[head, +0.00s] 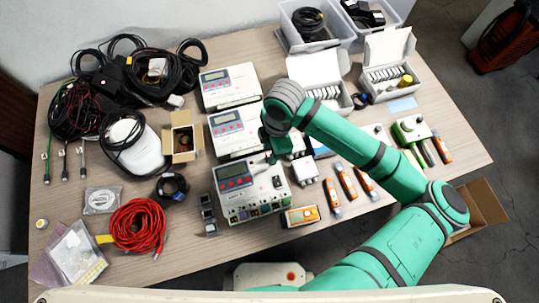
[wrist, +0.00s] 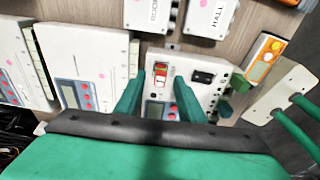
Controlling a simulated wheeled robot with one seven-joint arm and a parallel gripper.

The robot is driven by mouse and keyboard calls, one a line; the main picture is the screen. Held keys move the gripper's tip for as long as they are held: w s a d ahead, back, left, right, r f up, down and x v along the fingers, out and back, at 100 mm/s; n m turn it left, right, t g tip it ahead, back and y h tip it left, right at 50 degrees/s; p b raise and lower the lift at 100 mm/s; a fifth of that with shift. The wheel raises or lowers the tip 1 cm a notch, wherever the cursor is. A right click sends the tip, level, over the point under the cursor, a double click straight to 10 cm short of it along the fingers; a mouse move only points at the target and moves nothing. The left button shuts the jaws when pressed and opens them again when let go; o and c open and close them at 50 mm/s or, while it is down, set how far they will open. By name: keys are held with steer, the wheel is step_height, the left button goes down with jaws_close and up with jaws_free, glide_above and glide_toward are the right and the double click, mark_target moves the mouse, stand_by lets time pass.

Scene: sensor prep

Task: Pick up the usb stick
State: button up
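A small red and white piece (wrist: 161,72), which may be the usb stick, lies on top of the white meter box (wrist: 152,60) in the wrist view. I cannot tell for sure what it is. My gripper (wrist: 158,84) is open; its two green fingers stand apart on either side of the line to that piece, with nothing seen between them. In the head view my gripper hangs over the back edge of the nearest meter box (head: 236,203). The arm hides the red piece there.
A black switch-like part (wrist: 203,77) sits right of the red piece. Two more meter boxes (head: 229,87) (head: 235,130) stand behind. Orange handheld meters (head: 300,216) and (head: 331,198) lie to the right.

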steer(key=shift+a+f, duration=0.1)
steer(key=shift+f, duration=1)
jaws_close()
steer(key=shift+r, duration=0.1)
